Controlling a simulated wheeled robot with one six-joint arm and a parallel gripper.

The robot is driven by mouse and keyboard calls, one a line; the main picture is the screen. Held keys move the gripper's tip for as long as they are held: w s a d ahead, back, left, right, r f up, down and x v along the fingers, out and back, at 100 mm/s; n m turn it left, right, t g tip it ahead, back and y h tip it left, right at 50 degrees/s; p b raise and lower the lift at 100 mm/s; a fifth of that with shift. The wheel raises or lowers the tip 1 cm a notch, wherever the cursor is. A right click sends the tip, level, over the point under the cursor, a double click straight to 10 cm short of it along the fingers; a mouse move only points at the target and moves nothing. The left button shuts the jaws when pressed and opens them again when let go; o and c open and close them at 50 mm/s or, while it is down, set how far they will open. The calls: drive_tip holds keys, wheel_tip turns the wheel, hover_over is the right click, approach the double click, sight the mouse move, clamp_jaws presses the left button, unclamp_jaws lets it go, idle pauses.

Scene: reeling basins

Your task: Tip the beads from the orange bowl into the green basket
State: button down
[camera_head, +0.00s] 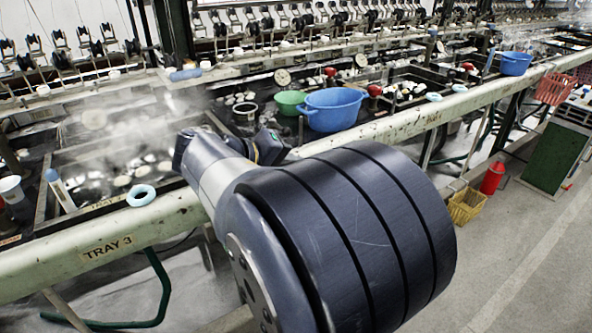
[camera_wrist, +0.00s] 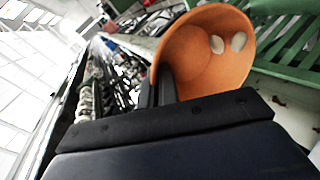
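The orange bowl (camera_wrist: 210,55) shows in the wrist view, its open mouth facing the camera and tilted. Two pale, rounded pieces (camera_wrist: 228,44) lie inside it. My gripper (camera_wrist: 161,85) has its dark fingers at the bowl's left rim and looks shut on its wall. A green slatted thing (camera_wrist: 287,62), perhaps the green basket, stands behind and to the right of the bowl; I cannot see into it. In the head view my arm fills the middle, and the orange bowl and my fingertips do not show.
A long pale rail (camera_head: 115,245) runs along the steaming basins. A blue tub (camera_head: 333,108) and a green bowl (camera_head: 290,102) stand behind it. A yellow basket (camera_head: 466,206), a red container (camera_head: 492,178) and a green box (camera_head: 556,158) stand at right. The floor at lower right is clear.

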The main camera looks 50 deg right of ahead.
drive_tip(key=shift+w+a+r+g+h+b, duration=0.1)
drive_tip(key=shift+w+a+g+h+b, duration=0.1)
drive_tip(key=shift+a+h+b, duration=0.9)
drive_tip(key=shift+w+a+r+g+h+b, duration=0.15)
drive_tip(key=shift+a+h+b, duration=0.4)
drive_tip(key=shift+h+b, duration=0.55)
drive_tip(key=shift+w+a+g+h+b, duration=0.1)
drive_tip(key=shift+w+a+h+b, duration=0.15)
drive_tip(key=shift+a+h+b, duration=0.85)
drive_tip(key=shift+d+y, duration=0.25)
drive_tip(key=shift+y, duration=0.05)
